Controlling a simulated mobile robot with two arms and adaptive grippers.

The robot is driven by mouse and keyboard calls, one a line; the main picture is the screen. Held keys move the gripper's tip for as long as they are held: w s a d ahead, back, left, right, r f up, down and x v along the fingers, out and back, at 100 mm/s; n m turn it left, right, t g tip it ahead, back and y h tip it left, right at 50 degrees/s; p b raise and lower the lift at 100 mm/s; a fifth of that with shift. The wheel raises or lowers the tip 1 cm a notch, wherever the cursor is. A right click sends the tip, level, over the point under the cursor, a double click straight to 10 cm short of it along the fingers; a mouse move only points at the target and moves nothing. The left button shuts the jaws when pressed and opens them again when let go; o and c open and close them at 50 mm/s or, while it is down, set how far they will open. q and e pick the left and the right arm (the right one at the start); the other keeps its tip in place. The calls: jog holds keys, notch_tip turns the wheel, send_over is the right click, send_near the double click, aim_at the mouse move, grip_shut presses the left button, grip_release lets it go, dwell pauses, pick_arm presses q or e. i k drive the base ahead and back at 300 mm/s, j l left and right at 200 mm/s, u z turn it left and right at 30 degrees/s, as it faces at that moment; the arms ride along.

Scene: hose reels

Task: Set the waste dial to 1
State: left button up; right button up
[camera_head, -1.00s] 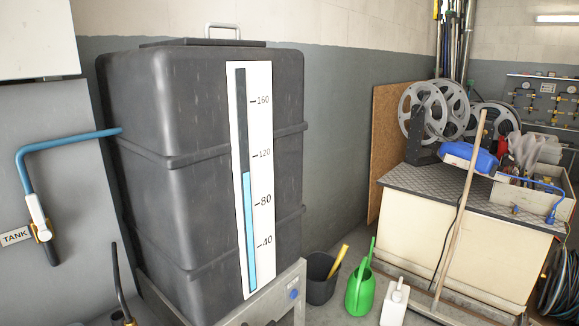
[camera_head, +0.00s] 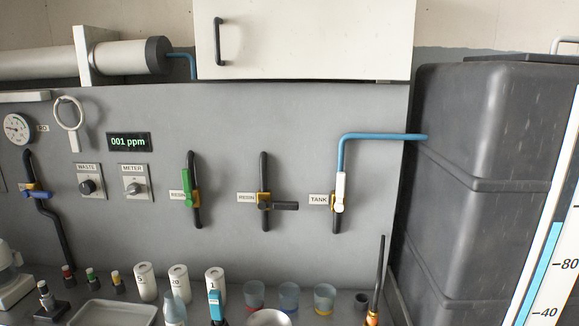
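The waste dial (camera_head: 87,186) is a small dark round knob on a pale plate labelled WASTE, on the grey wall panel at the left. Its pointer and any scale marks are too small to read. To its right is a similar knob, the meter dial (camera_head: 135,188), on a plate labelled METER. A display (camera_head: 129,142) above them reads 001 ppm. Neither of my grippers shows in the head view.
Valves with green (camera_head: 188,190), dark (camera_head: 283,206) and white (camera_head: 339,190) handles sit right of the dials. White canisters (camera_head: 178,284), cups (camera_head: 289,297) and a tray (camera_head: 112,314) stand below. A dark tank (camera_head: 475,130) is at the right.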

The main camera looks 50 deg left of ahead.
aim_at(88, 187)
jog(key=u, duration=2.9)
